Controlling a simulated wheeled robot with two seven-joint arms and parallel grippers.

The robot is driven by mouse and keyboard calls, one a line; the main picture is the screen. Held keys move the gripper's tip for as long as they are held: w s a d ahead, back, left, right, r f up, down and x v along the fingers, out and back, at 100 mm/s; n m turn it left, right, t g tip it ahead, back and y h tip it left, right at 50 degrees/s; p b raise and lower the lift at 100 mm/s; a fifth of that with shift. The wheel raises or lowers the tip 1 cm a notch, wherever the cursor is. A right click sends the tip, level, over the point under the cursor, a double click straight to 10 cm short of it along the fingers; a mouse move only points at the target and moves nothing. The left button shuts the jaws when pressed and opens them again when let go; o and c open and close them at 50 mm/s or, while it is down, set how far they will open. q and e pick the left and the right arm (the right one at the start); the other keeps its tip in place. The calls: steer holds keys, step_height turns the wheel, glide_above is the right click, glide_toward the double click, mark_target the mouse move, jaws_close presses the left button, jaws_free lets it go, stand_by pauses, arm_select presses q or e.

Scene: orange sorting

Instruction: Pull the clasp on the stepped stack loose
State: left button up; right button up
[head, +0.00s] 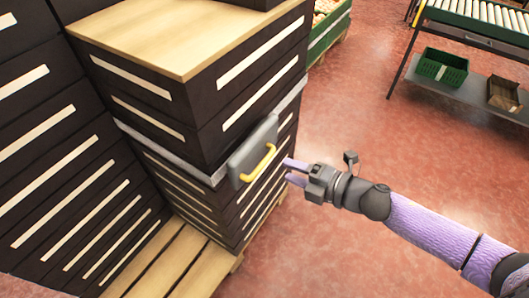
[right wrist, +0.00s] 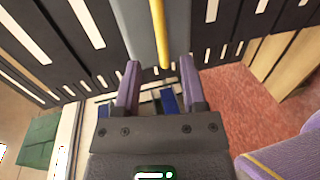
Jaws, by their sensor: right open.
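The clasp is a grey plate (head: 252,150) with a yellow handle (head: 262,163), on a grey strap (head: 165,148) around the dark stack (head: 225,110). My right gripper (head: 289,172) is open just right of the handle in the head view, its fingers pointing at the clasp. In the right wrist view the yellow handle (right wrist: 159,30) runs down from the top edge, its lower end near the gap between the fingertips (right wrist: 159,64). The fingers are not closed on it. I cannot tell whether the handle end lies between them. My left gripper is out of view.
The stack has a pale wooden top (head: 185,35) and stands on a wooden pallet (head: 165,265). More dark crates (head: 60,150) adjoin at left. A roller conveyor (head: 470,25) with a green crate (head: 442,67) below it stands at back right. The red floor (head: 350,110) between is clear.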

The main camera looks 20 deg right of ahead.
mark_target(264, 160)
steer(key=b+x, duration=0.2)
steer(key=x, duration=0.5)
steer(key=shift+w+a+f, duration=0.15)
steer(key=shift+w+a, duration=0.05)
steer(key=shift+a, duration=0.05)
steer(key=shift+c, duration=0.5)
steer(key=c, duration=0.5)
jaws_close()
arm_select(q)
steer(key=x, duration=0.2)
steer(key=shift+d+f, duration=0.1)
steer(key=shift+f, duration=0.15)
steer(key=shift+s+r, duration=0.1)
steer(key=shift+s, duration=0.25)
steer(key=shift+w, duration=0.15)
